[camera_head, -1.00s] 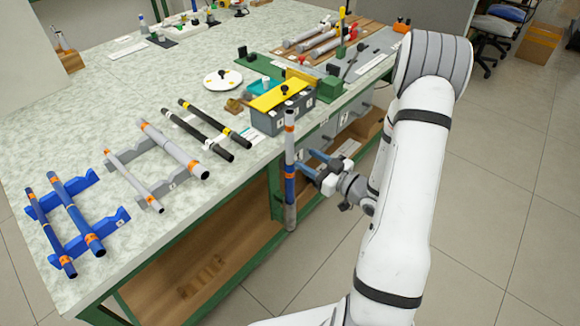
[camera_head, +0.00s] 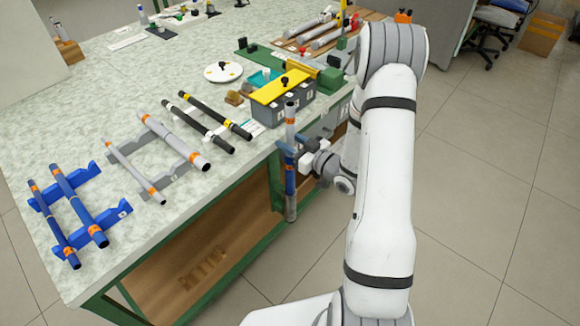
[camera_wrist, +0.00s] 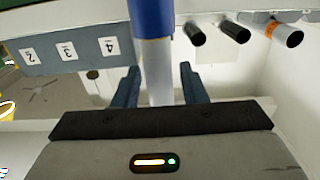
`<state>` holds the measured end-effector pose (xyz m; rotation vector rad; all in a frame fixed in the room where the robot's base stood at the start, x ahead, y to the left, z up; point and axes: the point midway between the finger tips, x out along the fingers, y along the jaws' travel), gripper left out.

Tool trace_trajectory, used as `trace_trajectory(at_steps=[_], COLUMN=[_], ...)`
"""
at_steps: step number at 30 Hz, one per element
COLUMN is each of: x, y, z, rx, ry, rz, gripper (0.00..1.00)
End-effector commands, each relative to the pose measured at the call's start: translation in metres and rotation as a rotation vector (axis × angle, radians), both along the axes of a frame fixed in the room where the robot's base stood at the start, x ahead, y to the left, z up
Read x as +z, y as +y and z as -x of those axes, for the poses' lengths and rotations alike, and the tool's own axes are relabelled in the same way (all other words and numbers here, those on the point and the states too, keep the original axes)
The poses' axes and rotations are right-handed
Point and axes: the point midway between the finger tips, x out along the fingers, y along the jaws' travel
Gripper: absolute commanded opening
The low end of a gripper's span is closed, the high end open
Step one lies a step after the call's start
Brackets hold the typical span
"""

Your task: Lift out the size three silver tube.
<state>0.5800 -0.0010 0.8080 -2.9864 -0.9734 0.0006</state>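My gripper (camera_head: 293,148) is at the table's front edge, its fingers on either side of an upright tube (camera_head: 291,205) with silver and blue sections and orange bands. In the wrist view the tube (camera_wrist: 153,52) passes between the fingers (camera_wrist: 160,86); slim gaps show on both sides, so the gripper looks open. What supports the tube is not clear. Two silver tubes, one thin (camera_head: 130,167) and one thicker (camera_head: 170,138), lie on a grey rack (camera_head: 178,182). I cannot read a size on any tube.
A grey box (camera_head: 268,117) with a yellow top stands behind the upright tube; its labels 2, 3 and 4 show in the wrist view. Black tubes (camera_head: 207,128) and a blue rack (camera_head: 115,213) with blue tubes lie to the left.

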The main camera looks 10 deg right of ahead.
Motion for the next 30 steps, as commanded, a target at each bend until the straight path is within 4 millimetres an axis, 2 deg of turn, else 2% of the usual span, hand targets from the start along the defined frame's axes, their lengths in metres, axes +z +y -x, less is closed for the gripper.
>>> trace_trajectory(at_steps=[1,10,20,26,30], x=[0.0,0.0,0.004,0.022,0.043], y=[0.0,-0.001,-0.001,-0.001,-0.001], z=[0.0,0.0,0.0,0.0,0.0], rx=[0.0,-0.001,-0.001,-0.001,-0.001], ry=[0.0,-0.001,-0.002,-0.005,-0.005], rz=[0.0,0.001,0.001,0.001,0.002], gripper=[0.34,0.11,0.1,0.1,0.1])
